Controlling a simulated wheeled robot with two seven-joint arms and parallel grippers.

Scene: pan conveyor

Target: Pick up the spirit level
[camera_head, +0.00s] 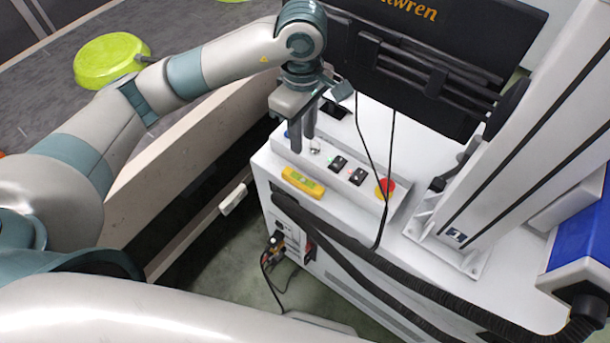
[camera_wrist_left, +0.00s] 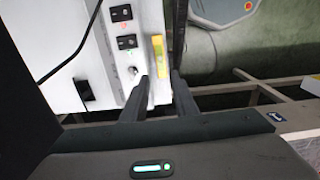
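The yellow spirit level (camera_head: 302,182) lies on the white cabinet top near its front left edge, just in front of the control panel. In the left wrist view the level (camera_wrist_left: 158,55) shows beyond my fingertips, roughly in line with the gap between them. My left gripper (camera_head: 303,142) points down above the control panel, behind the level in the head view. Its two fingers are apart with nothing between them, and this gap also shows in the left wrist view (camera_wrist_left: 160,82). My right gripper is out of view.
The control panel (camera_head: 324,171) has black switches and a red emergency button (camera_head: 385,187). A black monitor (camera_head: 420,60) stands behind, with cables hanging down. A conveyor (camera_head: 180,160) with a green pan (camera_head: 108,60) is at left. A white column stands right.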

